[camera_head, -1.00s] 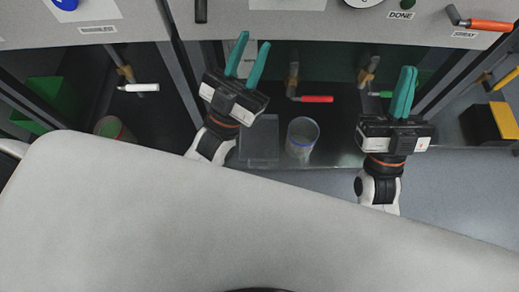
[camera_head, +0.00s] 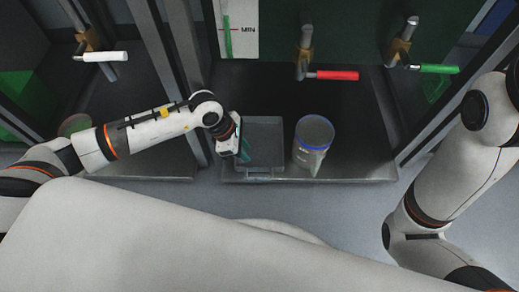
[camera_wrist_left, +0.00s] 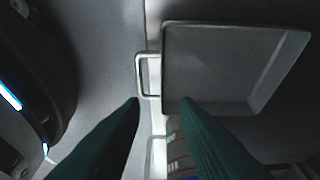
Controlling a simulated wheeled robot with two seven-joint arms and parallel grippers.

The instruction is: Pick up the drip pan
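The drip pan (camera_head: 262,135) is a shallow grey square tray on the floor of the middle bay. In the left wrist view the pan (camera_wrist_left: 225,65) shows its raised rim and a loop handle (camera_wrist_left: 147,75) on its near side. My left gripper (camera_head: 243,150) is at the pan's left front corner, pointing down. In the left wrist view its two green fingers (camera_wrist_left: 160,101) are apart with nothing between them, and the handle lies just beyond the tips. My right arm shows at the right, but its gripper is outside the head view.
A clear container with a blue rim (camera_head: 313,140) stands right of the pan. Taps with red (camera_head: 335,75) and green (camera_head: 438,69) handles hang above. A bay divider (camera_head: 190,85) is close left of the pan. The bay floor has a front edge.

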